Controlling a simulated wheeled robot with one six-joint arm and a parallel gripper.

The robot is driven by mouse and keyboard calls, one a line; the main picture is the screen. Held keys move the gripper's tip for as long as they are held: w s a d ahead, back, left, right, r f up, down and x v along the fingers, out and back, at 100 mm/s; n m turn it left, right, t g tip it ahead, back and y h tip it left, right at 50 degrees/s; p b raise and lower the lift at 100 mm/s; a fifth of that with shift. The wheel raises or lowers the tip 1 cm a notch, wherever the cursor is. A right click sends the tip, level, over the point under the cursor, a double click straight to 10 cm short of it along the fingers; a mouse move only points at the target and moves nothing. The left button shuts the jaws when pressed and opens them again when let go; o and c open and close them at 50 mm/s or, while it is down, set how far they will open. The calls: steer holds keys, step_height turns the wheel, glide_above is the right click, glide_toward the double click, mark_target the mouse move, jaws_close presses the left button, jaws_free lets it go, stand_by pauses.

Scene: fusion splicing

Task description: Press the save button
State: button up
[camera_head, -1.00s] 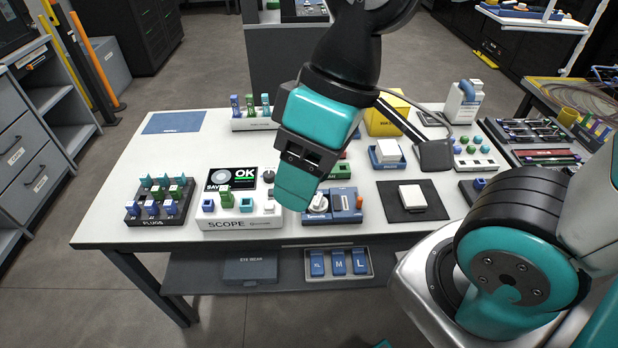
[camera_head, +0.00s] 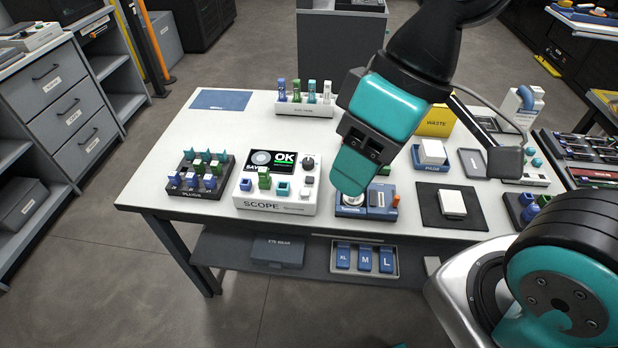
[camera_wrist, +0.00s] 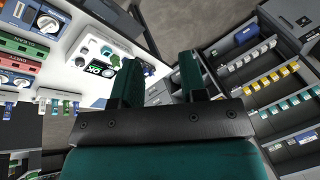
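The white SCOPE device (camera_head: 277,205) stands at the front of the white table, left of my gripper. Its dark screen (camera_head: 272,161) shows a grey round image, a green "OK" and the word "SAVE" at its lower left. A dark knob (camera_head: 308,163) and a pale square button (camera_head: 307,181) sit on its right side; I cannot read which control is the save button. My gripper (camera_head: 357,172) hangs over the blue device right of the scope, apart from the scope. In the wrist view its two fingers (camera_wrist: 161,82) stand apart with nothing between them. The scope (camera_wrist: 97,55) appears tilted there.
A blue device (camera_head: 367,202) with a white knob lies under my gripper. A dark PLUGS tray (camera_head: 199,190) stands left of the scope. A vial rack (camera_head: 305,106) stands behind. The table's left part, near the blue mat (camera_head: 221,100), is clear.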

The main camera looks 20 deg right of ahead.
jaws_close()
stand_by(1.4)
